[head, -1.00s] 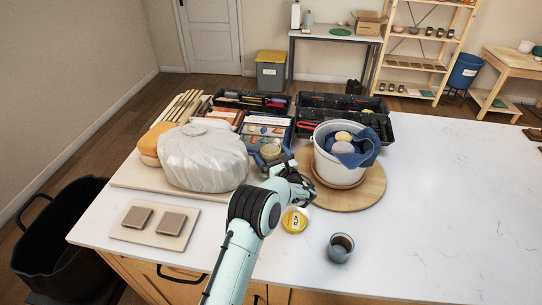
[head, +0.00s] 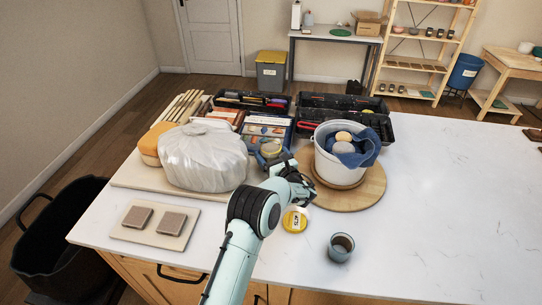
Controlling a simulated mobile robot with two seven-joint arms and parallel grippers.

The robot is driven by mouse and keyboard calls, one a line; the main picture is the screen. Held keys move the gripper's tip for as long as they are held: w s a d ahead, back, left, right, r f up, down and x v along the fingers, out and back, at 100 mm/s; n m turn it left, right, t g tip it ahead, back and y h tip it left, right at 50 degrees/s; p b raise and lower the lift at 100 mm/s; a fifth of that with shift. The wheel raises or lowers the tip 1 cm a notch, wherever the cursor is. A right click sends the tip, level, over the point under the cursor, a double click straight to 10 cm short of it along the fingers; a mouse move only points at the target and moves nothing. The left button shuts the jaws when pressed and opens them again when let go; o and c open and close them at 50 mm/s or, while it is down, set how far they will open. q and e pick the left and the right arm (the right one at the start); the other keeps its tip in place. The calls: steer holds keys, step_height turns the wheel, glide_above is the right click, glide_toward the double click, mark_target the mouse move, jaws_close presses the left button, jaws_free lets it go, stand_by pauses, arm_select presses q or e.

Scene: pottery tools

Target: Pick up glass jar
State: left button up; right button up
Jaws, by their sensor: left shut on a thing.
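My left gripper (head: 272,163) is beyond the middle of the table, mostly hidden by its own wrist. It is shut on a small round jar (head: 270,148) with a pale yellowish top, in front of the tool boxes. The jar's lower part is hidden, and I cannot tell whether it touches the table. Another small glass vessel (head: 341,248), grey-blue and open at the top, stands upright near the table's front edge, apart from the gripper. My right gripper is not in view.
A white bucket (head: 326,166) with a blue cloth stands on a round wooden board (head: 367,193) right of the gripper. A plastic-wrapped lump (head: 204,158) lies to its left. A yellow-labelled round tub (head: 295,219) sits near my wrist.

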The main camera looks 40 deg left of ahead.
arm_select(q)
step_height(320, 180, up, 2)
steer(key=shift+r, duration=0.15)
step_height(320, 180, up, 17)
steer(key=shift+r+p, duration=0.15)
steer(key=shift+p, duration=0.25)
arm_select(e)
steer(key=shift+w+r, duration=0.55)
arm_select(q)
steer(key=shift+r, duration=0.1)
stand_by(0.4)
